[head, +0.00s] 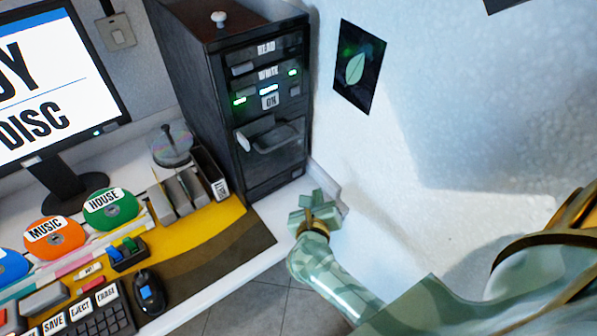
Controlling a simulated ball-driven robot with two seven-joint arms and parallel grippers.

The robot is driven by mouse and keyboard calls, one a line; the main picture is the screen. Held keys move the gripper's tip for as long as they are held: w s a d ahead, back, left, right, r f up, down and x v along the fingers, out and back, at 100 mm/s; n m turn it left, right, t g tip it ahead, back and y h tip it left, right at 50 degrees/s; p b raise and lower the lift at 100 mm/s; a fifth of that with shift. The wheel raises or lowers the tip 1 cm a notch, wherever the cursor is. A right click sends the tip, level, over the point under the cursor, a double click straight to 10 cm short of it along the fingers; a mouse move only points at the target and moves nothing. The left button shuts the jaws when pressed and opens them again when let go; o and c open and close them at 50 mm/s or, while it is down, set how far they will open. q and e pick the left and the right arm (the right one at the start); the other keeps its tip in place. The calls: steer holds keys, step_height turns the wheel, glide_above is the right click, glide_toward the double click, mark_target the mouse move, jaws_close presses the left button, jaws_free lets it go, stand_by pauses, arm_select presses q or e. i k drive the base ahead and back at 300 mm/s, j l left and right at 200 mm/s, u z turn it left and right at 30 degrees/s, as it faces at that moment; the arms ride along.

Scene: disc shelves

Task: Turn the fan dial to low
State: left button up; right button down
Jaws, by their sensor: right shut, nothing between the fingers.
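I see no dial marked as a fan dial and no fan. A small white knob (219,18) stands on top of the black tower (193,90), with no readable label. My right gripper (317,207) is pale green with a brass-coloured wrist. It is shut and empty, near the desk's right end, in front of the tower's lower right corner and close to the wall. It is far below the knob. My left gripper is not in view.
A monitor (50,80), labelled discs (110,209), a disc spindle (171,147), a mouse (149,292) and a keyboard (95,315) crowd the desk. A leaf poster (358,66) hangs on the wall.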

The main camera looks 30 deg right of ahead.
mark_target(218, 17)
steer(key=k+j, duration=1.15)
steer(key=j, duration=0.25)
